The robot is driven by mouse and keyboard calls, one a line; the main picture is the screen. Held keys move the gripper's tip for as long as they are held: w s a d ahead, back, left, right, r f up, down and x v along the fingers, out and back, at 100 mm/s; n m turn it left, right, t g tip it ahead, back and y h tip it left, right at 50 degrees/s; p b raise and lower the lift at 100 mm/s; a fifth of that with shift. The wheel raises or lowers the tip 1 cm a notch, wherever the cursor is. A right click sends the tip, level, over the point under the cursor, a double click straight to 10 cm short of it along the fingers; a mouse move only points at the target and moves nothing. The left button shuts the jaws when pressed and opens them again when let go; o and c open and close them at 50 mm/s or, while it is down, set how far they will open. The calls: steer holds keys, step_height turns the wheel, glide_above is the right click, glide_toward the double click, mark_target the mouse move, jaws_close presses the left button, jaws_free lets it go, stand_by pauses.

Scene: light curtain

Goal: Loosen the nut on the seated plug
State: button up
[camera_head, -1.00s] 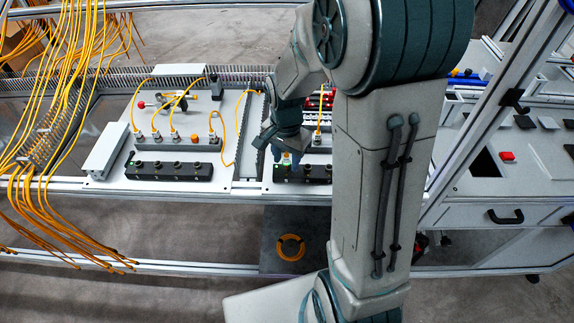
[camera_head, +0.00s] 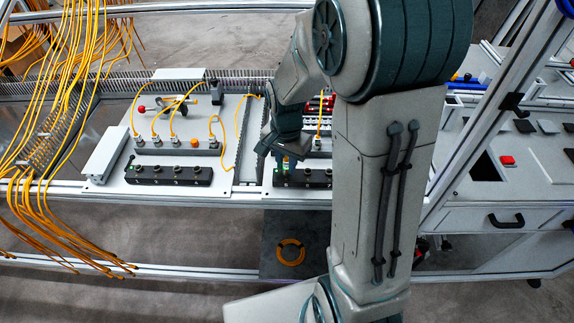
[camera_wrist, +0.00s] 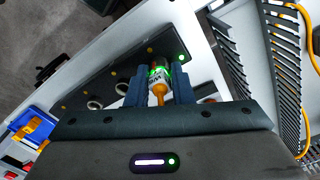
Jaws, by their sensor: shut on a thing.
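The seated plug (camera_wrist: 156,78) stands in an end socket of a dark connector block (camera_wrist: 120,70), with a green glow at its nut and an orange cable end (camera_wrist: 160,98) toward the wrist camera. My gripper (camera_wrist: 162,78) has its two blue-grey fingers on either side of the plug and is shut on it. In the head view my gripper (camera_head: 283,158) points down at the left end of the right-hand black block (camera_head: 315,178). The fingers hide part of the plug and nut there.
Another black block (camera_head: 168,175) sits on the left board, with several orange-cabled plugs behind it. A dark slotted cable duct (camera_wrist: 225,50) runs beside the block. A white angled rail (camera_head: 108,152) is at the left. An orange cable coil (camera_head: 290,252) lies below the bench.

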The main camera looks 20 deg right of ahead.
steer(key=n, duration=0.5)
steer(key=shift+n, duration=0.4)
steer(key=n+p, duration=0.1)
steer(key=n, duration=0.5)
steer(key=shift+f, duration=0.15)
steer(key=o, duration=0.7)
steer(key=shift+o, duration=0.2)
steer(key=shift+r+p, duration=2.85)
steer(key=shift+r, duration=0.75)
steer(key=shift+c, duration=0.2)
